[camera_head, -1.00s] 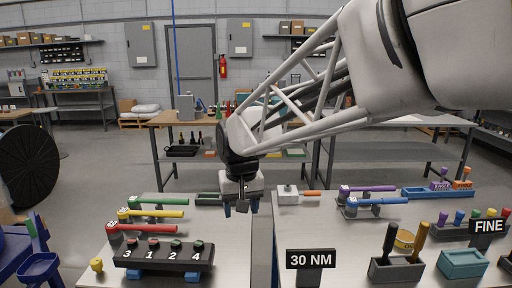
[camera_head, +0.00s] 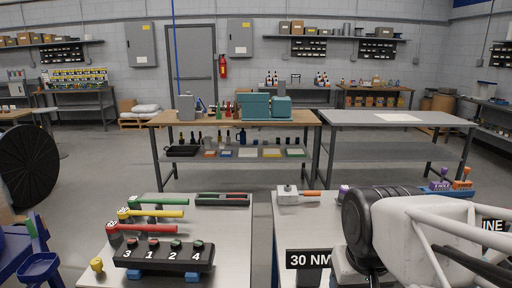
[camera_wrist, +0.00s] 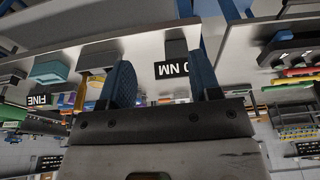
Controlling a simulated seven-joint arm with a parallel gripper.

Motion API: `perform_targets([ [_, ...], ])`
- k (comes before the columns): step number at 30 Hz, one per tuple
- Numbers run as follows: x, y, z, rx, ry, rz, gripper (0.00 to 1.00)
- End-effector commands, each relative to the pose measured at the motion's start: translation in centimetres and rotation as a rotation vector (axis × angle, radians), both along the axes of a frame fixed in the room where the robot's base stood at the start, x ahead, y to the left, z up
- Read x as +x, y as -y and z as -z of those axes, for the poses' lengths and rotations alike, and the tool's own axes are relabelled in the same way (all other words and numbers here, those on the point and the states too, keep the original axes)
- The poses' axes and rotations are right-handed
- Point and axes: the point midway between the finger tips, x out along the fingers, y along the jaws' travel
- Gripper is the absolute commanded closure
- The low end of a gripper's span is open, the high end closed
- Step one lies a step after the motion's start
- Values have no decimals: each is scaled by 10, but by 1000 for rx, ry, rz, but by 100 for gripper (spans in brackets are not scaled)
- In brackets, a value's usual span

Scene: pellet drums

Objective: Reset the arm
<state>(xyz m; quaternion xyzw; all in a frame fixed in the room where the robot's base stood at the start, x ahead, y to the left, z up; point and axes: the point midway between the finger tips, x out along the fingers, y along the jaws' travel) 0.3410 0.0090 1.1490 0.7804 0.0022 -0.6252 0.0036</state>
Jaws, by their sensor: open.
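My gripper shows in the wrist view (camera_wrist: 163,85) with its two blue fingers spread apart and nothing between them. The "30 NM" sign (camera_wrist: 171,69) appears beyond the fingers in that view, upside down. In the head view my arm reaches in from the lower right, over the right bench (camera_head: 290,230). My gripper's fingers are out of the head view's frame or hidden there. The arm covers much of the right bench, including part of the "FINE" sign (camera_head: 494,226).
The left bench (camera_head: 225,255) holds green, yellow and red-handled tools (camera_head: 152,213) and a black block with numbered buttons (camera_head: 163,254). A white device with an orange handle (camera_head: 290,195) sits on the right bench. A gap separates the benches. Tables stand behind.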

Motion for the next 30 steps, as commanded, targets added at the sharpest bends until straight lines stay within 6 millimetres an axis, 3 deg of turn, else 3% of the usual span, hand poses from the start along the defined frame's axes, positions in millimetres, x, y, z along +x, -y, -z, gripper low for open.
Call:
perform_targets([
  [3, -16, 8, 6, -2, 9, 19, 43],
  [8, -25, 13, 11, -3, 12, 28, 43],
  [30, -25, 13, 11, -3, 12, 28, 43],
])
